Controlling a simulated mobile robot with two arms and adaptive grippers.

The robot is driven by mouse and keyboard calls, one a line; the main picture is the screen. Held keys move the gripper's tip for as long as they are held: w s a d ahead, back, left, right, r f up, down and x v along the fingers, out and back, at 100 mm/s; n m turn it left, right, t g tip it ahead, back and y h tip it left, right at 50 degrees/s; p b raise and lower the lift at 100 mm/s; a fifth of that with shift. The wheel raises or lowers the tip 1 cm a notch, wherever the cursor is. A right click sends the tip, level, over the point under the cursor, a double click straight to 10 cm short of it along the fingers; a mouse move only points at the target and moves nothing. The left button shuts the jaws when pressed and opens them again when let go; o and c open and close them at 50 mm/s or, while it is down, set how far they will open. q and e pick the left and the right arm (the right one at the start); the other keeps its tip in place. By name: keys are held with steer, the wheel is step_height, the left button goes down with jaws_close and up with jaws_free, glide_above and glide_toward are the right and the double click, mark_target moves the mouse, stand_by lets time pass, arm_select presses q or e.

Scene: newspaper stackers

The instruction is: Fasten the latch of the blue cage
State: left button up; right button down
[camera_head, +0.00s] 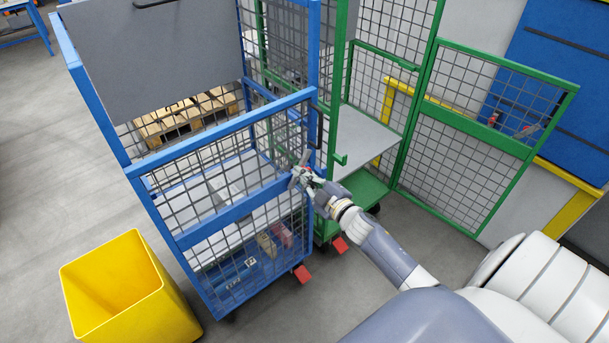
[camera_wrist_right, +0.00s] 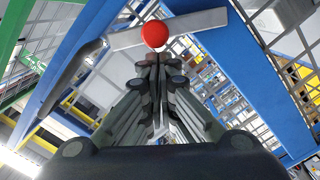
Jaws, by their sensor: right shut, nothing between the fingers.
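The blue cage (camera_head: 223,213) stands left of centre in the head view, with its blue mesh front panel facing me. My right gripper (camera_head: 302,174) is at the right end of this panel's middle rail, by the corner post. In the right wrist view the latch shows as a flat grey metal bar (camera_wrist_right: 190,25) with a red ball knob (camera_wrist_right: 155,34), in front of blue frame bars. My right gripper (camera_wrist_right: 154,62) is shut and empty, its fingertips just below the knob. I cannot tell whether they touch it. The gripper hides most of the latch in the head view. My left gripper is out of view.
A green cage (camera_head: 440,128) with an open mesh door stands right behind the blue one. A yellow bin (camera_head: 150,300) is on the floor at the left. Red caster pedals (camera_head: 301,273) stick out below the cages.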

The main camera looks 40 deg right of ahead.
mark_target(304, 163)
steer(key=shift+d+m+p, duration=0.3)
steer(key=shift+d+m, duration=0.15)
steer(key=shift+m, duration=0.15)
stand_by(0.3)
steer(key=d+m, duration=0.1)
steer(key=m, duration=0.1)
steer(key=d+f+m, duration=0.1)
steer(key=d+m, duration=0.1)
steer(key=shift+w+y, duration=0.15)
steer(key=shift+y, duration=0.15)
steer(key=d+f+m+b, duration=0.1)
steer(key=m, duration=0.1)
steer(key=d+f+m+b, duration=0.1)
steer(key=d+f+m, duration=0.1)
steer(key=shift+w+d+f+m, duration=0.1)
steer(key=shift+w+f+m, duration=0.1)
steer(key=shift+m, duration=0.2)
stand_by(0.6)
